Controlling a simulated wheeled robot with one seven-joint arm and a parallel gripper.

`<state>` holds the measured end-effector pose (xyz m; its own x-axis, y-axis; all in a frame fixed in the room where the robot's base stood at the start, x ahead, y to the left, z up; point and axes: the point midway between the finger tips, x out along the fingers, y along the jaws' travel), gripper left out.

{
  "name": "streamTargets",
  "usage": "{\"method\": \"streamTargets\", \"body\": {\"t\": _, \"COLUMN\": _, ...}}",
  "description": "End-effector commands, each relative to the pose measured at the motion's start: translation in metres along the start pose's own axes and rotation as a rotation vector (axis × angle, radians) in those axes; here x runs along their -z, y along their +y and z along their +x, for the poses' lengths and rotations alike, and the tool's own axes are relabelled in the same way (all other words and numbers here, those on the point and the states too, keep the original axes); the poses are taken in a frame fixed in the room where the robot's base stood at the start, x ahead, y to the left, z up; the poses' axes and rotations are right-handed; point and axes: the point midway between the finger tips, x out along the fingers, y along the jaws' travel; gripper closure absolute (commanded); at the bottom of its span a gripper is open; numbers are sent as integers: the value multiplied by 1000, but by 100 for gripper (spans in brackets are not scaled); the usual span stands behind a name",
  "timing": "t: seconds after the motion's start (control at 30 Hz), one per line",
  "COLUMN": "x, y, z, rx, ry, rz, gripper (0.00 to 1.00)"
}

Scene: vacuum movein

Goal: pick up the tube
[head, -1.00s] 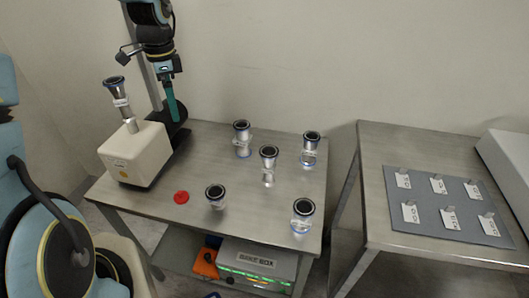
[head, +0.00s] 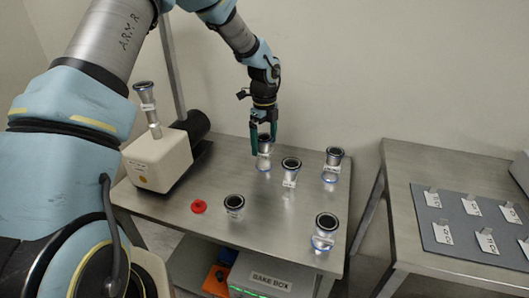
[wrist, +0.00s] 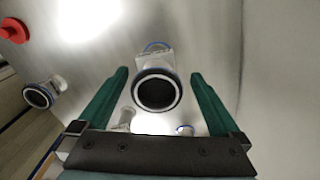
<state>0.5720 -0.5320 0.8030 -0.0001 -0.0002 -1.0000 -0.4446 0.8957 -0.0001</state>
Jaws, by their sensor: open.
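Several short metal tubes with dark-rimmed flanges and white labels stand on the steel table. My gripper (head: 265,148) is open, pointing down at the back tube (head: 264,162), with its green fingers on either side of that tube's top. In the wrist view, the tube's black-ringed flange (wrist: 157,91) sits between the two open fingers, with visible gaps on both sides. The other standing tubes are a middle one (head: 290,176), a back right one (head: 332,166), a front left one (head: 234,205) and a front right one (head: 324,232).
A cream pump unit (head: 158,160) with another tube on top (head: 147,105) stands at the table's left. A red cap (head: 199,206) lies in front. A second table (head: 400,185) at right carries a grey mat (head: 440,235) with labelled cards. A bake box (head: 262,275) sits below.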

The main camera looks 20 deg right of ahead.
Motion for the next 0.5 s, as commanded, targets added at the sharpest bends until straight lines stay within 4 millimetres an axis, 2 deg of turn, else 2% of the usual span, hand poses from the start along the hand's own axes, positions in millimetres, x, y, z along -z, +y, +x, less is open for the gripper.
{"method": "streamTargets", "body": {"t": 0.17, "x": 2, "y": 2, "z": 15, "rx": -3, "ry": 1, "rz": -1, "gripper": 0}}
{"method": "streamTargets", "body": {"t": 0.4, "x": 3, "y": 4, "z": 48, "rx": -3, "ry": 1, "rz": -1, "gripper": 0}}
{"method": "streamTargets", "body": {"t": 0.5, "x": 2, "y": 3, "z": 53, "rx": 0, "ry": 0, "rz": -2, "gripper": 0}}
